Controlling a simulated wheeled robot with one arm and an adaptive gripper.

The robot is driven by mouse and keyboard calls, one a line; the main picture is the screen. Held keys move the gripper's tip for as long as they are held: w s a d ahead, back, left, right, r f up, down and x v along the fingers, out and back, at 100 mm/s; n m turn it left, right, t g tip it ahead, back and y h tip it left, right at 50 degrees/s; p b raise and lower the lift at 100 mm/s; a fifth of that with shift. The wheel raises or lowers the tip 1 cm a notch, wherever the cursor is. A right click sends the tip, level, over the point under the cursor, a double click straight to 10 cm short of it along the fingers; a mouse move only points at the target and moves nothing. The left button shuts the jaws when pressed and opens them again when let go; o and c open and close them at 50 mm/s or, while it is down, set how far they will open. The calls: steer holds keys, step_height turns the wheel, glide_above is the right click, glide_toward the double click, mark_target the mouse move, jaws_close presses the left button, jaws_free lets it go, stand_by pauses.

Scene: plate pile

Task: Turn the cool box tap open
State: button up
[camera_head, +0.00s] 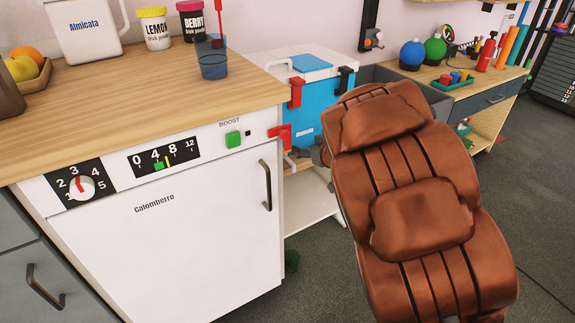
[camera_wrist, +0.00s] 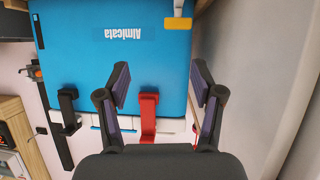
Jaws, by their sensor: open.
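The cool box (camera_head: 318,122) is blue with a white lid, behind the counter's right end in the head view. In the head view my gripper (camera_head: 318,152) is partly hidden by the chair.
A brown leather chair (camera_head: 400,150) stands close in front of the box. A white dishwasher (camera_head: 185,220) under a wooden counter (camera_head: 130,85) is on the left. A black latch (camera_wrist: 68,108) is beside the red one. Open floor lies at the right.

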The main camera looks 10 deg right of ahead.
mark_target(288, 158)
steer(key=shift+y, duration=0.6)
steer(key=w+a+f+b, duration=0.1)
steer(key=w, duration=0.1)
steer(key=w+a+f+b, duration=0.1)
steer(key=w+f, duration=0.1)
steer(key=w+a+f+b, duration=0.1)
steer(key=w+f, duration=0.1)
steer(key=shift+a, duration=0.4)
steer(key=shift+w+a, duration=0.2)
steer(key=shift+w, duration=0.4)
steer(key=c, duration=1.1)
